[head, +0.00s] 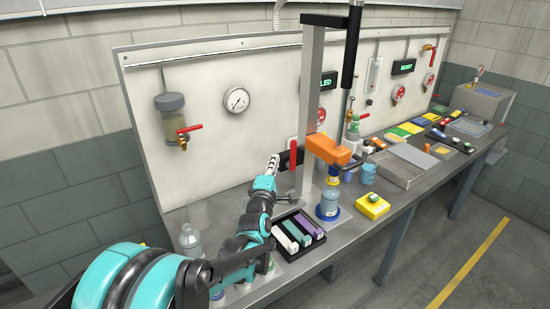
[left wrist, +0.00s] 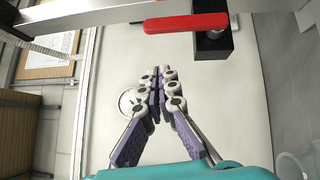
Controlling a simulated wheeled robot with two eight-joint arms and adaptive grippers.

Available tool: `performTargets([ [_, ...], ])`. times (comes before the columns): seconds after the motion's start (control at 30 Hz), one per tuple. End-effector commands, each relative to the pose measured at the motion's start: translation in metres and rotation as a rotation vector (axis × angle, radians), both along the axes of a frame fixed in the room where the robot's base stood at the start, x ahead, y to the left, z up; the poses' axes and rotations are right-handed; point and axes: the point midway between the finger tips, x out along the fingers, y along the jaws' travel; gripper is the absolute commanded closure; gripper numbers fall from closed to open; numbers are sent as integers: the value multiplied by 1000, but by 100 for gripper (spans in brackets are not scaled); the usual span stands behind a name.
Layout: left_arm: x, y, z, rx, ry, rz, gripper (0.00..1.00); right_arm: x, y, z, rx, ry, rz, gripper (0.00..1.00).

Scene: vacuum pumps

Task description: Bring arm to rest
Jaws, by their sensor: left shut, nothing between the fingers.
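My left arm comes in from the lower left in the head view and reaches over the bench. Its gripper (head: 273,163) is in front of the white back panel (head: 220,140), just left of a black box (head: 291,157) with a red handle (head: 293,143). In the left wrist view the fingers (left wrist: 159,76) are together and hold nothing. There the red handle (left wrist: 185,23) and black box (left wrist: 212,45) are beyond the fingertips, apart from them. My right gripper does not show.
A black tray (head: 277,256) with coloured blocks is below the arm. A blue-based bottle (head: 329,204), a yellow box (head: 372,207) and a grey post (head: 310,100) stand to the right. A clear bottle (head: 190,240) is at left. The floor (head: 470,245) is open in front.

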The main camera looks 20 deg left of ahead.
Motion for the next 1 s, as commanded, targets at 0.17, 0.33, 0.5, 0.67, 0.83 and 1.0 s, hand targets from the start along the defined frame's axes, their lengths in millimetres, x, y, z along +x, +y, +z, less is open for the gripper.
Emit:
performTargets([
  [0.17, -30, -4, 2, -1, 0, -1, 100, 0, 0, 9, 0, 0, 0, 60],
  [0.33, -59, -8, 1, -1, 0, -1, 100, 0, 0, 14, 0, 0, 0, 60],
  [0.5, -74, -9, 0, 0, 0, -1, 100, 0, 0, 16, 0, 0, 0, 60],
  [0.67, -78, -11, 0, 13, 11, -4, 100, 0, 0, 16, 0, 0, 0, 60],
  [0.83, -96, -33, -8, 221, 156, -62, 100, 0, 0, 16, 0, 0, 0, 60],
  [1.0, -152, -64, -40, 653, 428, -220, 100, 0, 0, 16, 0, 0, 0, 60],
])
